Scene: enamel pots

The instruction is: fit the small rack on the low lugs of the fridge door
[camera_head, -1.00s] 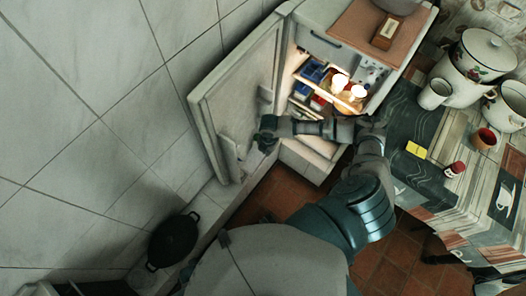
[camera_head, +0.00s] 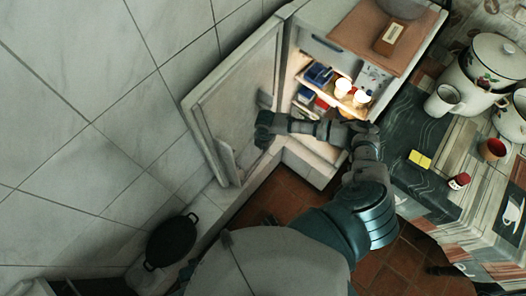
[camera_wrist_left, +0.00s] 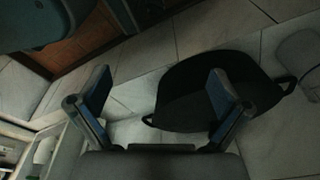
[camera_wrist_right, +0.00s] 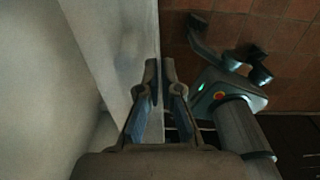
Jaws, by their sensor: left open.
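The fridge door (camera_head: 231,87) stands open on the left in the head view, its inner side facing the fridge. A light rack-like piece (camera_head: 227,160) shows low on it; I cannot tell whether this is the small rack. The lugs are too small to make out. My left gripper (camera_wrist_left: 157,90) is open and empty, above the floor.
The lit fridge (camera_head: 300,62) holds several packs and jars. A black pan (camera_head: 171,241) stands on the floor side and shows beyond my left fingers (camera_wrist_left: 190,90). A counter (camera_head: 412,125) with enamel pots (camera_head: 480,78) is at the right. Tiled floor (camera_head: 283,190) lies below the door.

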